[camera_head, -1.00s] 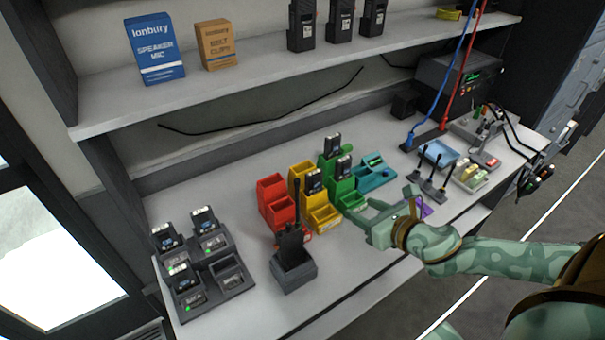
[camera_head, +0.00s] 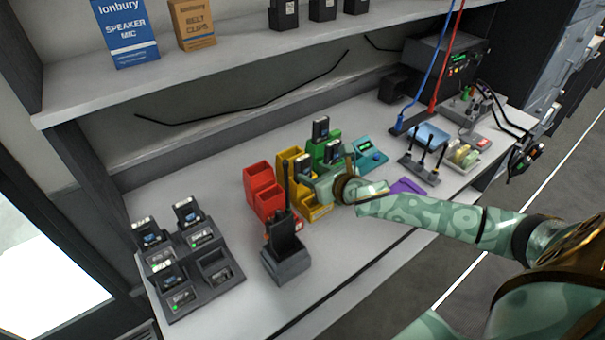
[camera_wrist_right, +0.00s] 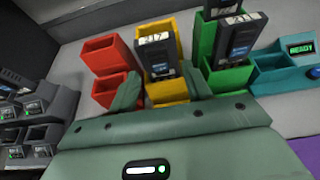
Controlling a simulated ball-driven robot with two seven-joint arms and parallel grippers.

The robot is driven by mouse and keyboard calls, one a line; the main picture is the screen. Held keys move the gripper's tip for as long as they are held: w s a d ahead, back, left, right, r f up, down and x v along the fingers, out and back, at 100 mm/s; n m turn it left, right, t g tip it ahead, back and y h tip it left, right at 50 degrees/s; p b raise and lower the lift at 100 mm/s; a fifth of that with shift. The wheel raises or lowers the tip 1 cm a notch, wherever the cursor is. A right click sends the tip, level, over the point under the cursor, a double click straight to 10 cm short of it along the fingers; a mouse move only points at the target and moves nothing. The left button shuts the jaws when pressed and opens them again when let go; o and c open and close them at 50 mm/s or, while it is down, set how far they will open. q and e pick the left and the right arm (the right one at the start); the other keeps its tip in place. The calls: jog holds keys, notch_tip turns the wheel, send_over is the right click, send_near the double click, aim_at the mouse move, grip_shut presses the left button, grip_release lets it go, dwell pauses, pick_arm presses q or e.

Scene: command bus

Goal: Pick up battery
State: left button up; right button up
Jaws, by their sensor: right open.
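Other batteries stand in the green bins (camera_head: 320,128) (camera_wrist_right: 243,40). My right gripper (camera_head: 312,187) is open in front of the yellow bins. In the wrist view its two fingers (camera_wrist_right: 162,90) straddle the front yellow bin, with the battery beyond and between them. I see no contact with the battery. The gripper partly hides the front yellow and green bins in the head view. My left gripper is not in view.
Red bins (camera_head: 264,190) stand left of the yellow ones. A radio (camera_head: 284,230) with a tall antenna stands in a cradle close by. A charger (camera_head: 190,260) with several batteries and one empty slot is at left. A teal tester (camera_head: 368,153) is at right.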

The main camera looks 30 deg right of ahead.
jog(key=shift+x, duration=0.95)
jog(key=shift+s, duration=0.1)
grip_shut()
jog(key=shift+r, duration=0.15)
notch_tip(320, 180, up, 10)
jog(key=p, duration=0.3)
jog(key=shift+p, duration=0.4)
